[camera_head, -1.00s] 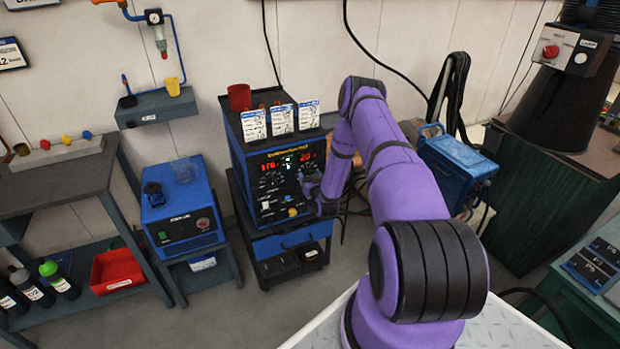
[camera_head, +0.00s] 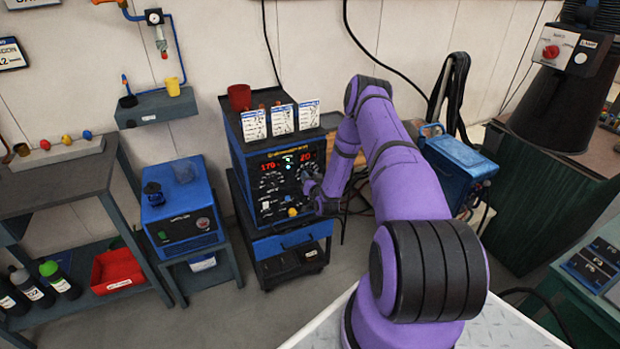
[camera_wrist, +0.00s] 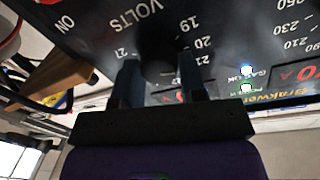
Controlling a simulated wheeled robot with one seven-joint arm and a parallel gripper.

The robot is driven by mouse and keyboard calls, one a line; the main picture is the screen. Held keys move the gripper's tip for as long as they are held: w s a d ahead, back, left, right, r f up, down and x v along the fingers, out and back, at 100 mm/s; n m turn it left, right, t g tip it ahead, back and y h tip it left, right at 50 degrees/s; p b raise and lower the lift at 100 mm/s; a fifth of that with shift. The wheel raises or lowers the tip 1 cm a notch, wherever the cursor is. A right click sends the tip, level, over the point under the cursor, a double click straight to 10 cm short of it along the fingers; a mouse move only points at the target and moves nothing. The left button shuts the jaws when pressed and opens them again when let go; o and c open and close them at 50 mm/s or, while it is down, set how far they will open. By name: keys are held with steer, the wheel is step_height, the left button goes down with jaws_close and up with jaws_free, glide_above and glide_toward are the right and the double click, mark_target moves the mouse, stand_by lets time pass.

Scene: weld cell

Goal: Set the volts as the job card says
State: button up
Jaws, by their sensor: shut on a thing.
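The blue welder (camera_head: 236,140) stands in the middle of the head view. Its dark front panel has a left red readout (camera_head: 269,167) that looks like 170 and a right one (camera_head: 308,157) that looks like 20. My gripper (camera_head: 312,183) is at the panel's right side. In the wrist view, my gripper (camera_wrist: 161,80) is shut on the dark round volts knob (camera_wrist: 160,68), one finger on each side. VOLTS and scale numbers around 19 to 21 show there; the pointer is hidden. Three white cards (camera_head: 282,119) stand on the welder, their small print unreadable.
A red mug (camera_head: 239,97) stands on the welder behind the cards. A smaller blue unit (camera_head: 183,205) stands to the left, and a blue box (camera_head: 459,165) is right of my arm. Other panel controls, including a yellow knob (camera_head: 292,212), lie close below my gripper.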

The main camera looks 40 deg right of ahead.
steer(key=m, duration=0.4)
steer(key=shift+s, duration=0.1)
steer(key=m, duration=0.4)
steer(key=shift+g+y, duration=0.3)
steer(key=shift+y, duration=0.1)
steer(key=shift+m, duration=0.3)
steer(key=o, duration=0.9)
steer(key=v, duration=1)
steer(key=shift+s, duration=0.4)
